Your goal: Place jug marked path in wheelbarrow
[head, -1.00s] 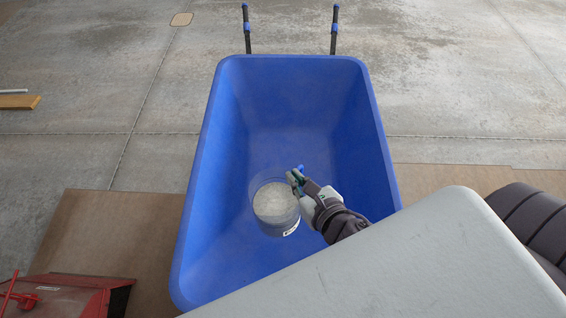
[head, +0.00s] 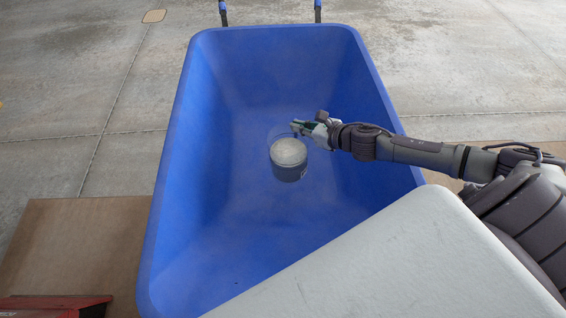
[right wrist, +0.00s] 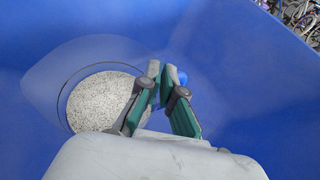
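The jug (head: 289,163) is a clear container filled with pale granules. It is inside the blue wheelbarrow (head: 175,150), around the middle of the tub. A small label shows low on the jug's right side, too small to read. My right gripper (head: 300,128) is at the jug's upper edge and looks closed at its handle side. In the right wrist view the jug (right wrist: 98,103) is just left of the fingers, whose green pads (right wrist: 166,85) angle together. The thin clear handle is hard to see. I cannot tell whether the jug touches the tub floor. My left gripper is out of view.
The wheelbarrow's two handles (head: 222,14) point away at the top. A brown sheet (head: 70,245) lies on the concrete floor at left. A red object (head: 50,306) is at the lower left. The tub around the jug is empty.

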